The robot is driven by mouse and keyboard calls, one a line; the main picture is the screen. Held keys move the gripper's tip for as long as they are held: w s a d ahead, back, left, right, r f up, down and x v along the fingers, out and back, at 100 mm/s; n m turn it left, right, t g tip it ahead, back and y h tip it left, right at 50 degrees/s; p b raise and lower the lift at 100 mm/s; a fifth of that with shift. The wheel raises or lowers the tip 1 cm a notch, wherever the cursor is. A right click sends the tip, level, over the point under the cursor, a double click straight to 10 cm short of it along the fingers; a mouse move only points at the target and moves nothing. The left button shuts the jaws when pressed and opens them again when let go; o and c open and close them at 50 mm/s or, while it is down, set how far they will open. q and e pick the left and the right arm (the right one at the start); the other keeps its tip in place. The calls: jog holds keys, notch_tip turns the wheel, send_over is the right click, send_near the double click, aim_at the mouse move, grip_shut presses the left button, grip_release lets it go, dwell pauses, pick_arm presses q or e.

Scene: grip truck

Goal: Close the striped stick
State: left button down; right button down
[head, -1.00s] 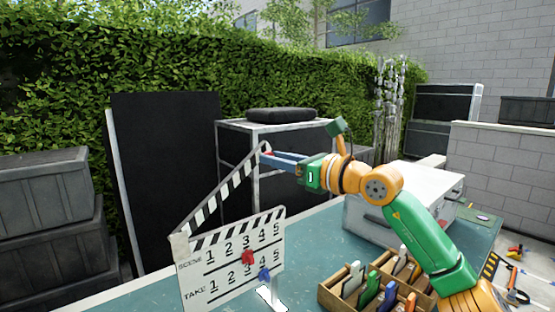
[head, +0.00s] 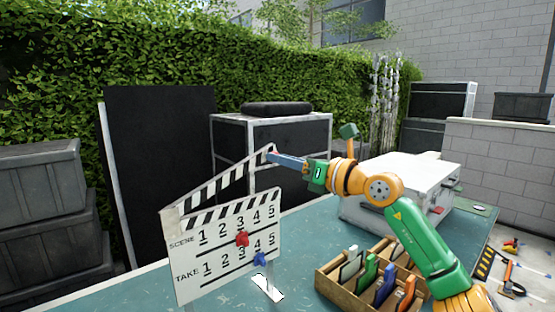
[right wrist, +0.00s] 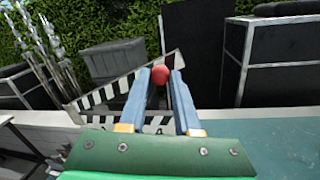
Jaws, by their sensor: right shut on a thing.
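The white clapperboard (head: 222,262) stands upright on the table, with SCENE and TAKE number rows and a red and a blue marker on its face. Its black-and-white striped stick (head: 222,179) is hinged at the left and tilts up to the right, leaving a wedge-shaped gap above the board's striped top edge. My right gripper (head: 276,155) is at the stick's raised free end. In the right wrist view its blue fingers (right wrist: 160,85) are shut on a red knob (right wrist: 160,74) at that end. My left gripper is not in view.
A wooden box (head: 335,290) with several coloured pieces stands on the teal table (head: 318,238), below my right arm. A white case (head: 375,212) stands behind it. A black panel (head: 160,150) and a framed black case (head: 290,150) stand beyond the table.

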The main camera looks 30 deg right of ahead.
notch_tip(320, 180, down, 9)
jog(key=d+m+b, duration=0.1)
jog(key=m+b, duration=0.3)
jog(key=b, duration=0.2)
jog(key=shift+w+r, duration=0.15)
jog(key=shift+r, duration=0.05)
jog(key=c, duration=0.7)
grip_release()
jog(key=shift+o, duration=0.5)
jog(key=shift+w, duration=0.15)
jog(key=shift+d, duration=0.1)
